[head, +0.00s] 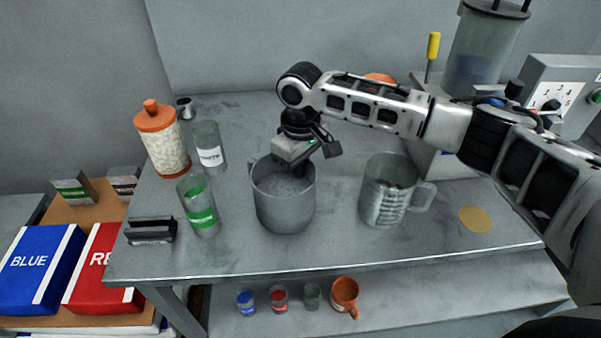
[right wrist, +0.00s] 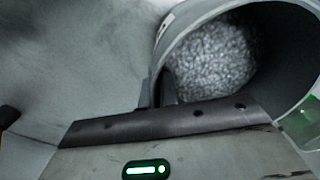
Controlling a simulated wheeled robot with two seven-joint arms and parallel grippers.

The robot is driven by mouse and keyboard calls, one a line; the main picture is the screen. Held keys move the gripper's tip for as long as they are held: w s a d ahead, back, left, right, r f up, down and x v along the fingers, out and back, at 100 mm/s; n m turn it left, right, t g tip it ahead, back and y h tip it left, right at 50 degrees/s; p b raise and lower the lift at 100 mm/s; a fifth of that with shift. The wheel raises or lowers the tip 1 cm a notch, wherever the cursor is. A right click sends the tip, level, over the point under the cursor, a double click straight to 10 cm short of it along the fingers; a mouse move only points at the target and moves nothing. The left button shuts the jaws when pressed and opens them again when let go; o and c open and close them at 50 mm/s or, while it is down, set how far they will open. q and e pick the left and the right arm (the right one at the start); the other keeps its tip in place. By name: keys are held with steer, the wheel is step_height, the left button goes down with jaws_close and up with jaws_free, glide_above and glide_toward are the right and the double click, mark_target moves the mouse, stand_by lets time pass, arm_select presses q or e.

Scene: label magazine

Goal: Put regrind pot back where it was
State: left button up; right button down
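The regrind pot (head: 285,211) is a grey, open pot in the middle of the table, and it looks upright. Grey granules inside show in the right wrist view (right wrist: 212,62). My right gripper (head: 291,162) reaches down at the pot's back rim. In the right wrist view, narrow dark finger parts lie close together at the near rim, and the gripper looks shut on the pot wall. The fingertips are mostly hidden. I cannot tell whether the pot's base touches the table. My left gripper is not in view.
A clear measuring jug (head: 388,195) stands right of the pot, with a flat tan disc (head: 475,219) beyond it. A green-banded glass (head: 200,208), a white-labelled glass (head: 209,148) and an orange-lidded jar (head: 162,140) stand left. A black holder (head: 151,230) is at the left front.

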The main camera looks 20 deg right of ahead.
steer(key=shift+f, duration=0.45)
steer(key=c, duration=1.7)
jaws_free()
steer(key=shift+f, duration=0.15)
steer(key=shift+r, duration=0.2)
step_height(320, 180, up, 12)
steer(key=shift+f, duration=0.1)
